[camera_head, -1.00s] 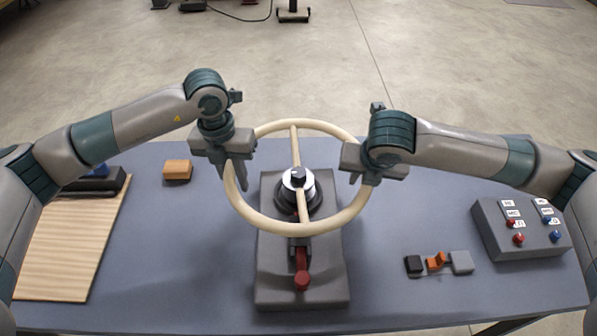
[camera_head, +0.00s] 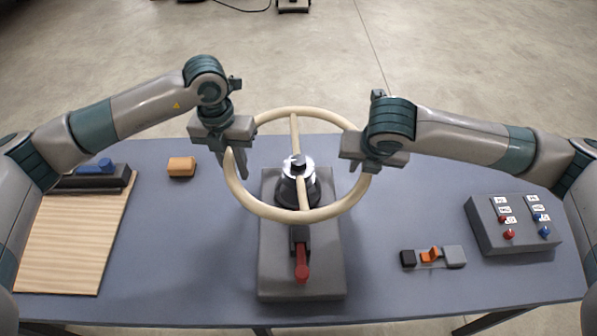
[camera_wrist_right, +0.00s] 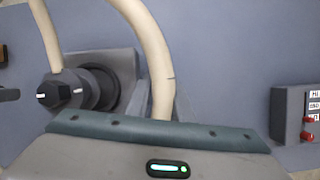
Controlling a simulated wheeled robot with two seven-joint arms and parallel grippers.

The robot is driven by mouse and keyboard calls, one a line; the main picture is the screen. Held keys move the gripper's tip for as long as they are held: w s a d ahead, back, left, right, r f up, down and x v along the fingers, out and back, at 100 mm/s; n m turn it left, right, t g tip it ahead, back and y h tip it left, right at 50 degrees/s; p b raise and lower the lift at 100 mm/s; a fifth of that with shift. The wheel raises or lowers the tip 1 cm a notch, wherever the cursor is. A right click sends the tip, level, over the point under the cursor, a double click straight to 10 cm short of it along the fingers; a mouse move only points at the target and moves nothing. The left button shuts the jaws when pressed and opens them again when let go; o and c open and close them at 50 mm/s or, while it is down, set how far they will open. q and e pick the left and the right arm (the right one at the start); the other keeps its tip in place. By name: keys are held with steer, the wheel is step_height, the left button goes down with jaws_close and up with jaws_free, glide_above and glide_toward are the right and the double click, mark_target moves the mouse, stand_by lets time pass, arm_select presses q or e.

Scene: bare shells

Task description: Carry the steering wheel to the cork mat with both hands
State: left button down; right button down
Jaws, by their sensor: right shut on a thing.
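The cream steering wheel (camera_head: 296,216) lies roughly flat above the dark column (camera_head: 300,188) at the table's middle. Its spoke crosses the silver-and-black column top; whether they touch is unclear. My right gripper (camera_head: 373,165) is shut on the wheel's right rim, which also shows in the right wrist view (camera_wrist_right: 157,60). My left gripper (camera_head: 232,165) is at the left rim with fingers pointing down on either side; how tightly they close is hidden. The tan, striped mat (camera_head: 70,245) lies bare at the table's left.
The column's grey base (camera_head: 270,270) has a red lever (camera_head: 302,265). An orange-brown block (camera_head: 181,166) and a dark tray with a blue item (camera_head: 90,180) stand at the left. Small parts (camera_head: 431,255) and a button box (camera_head: 515,228) are at the right. Table between mat and base is clear.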

stand_by(0.5)
steer(key=shift+f+b, duration=1.65)
steer(key=shift+b, duration=0.1)
steer(key=shift+a, duration=0.1)
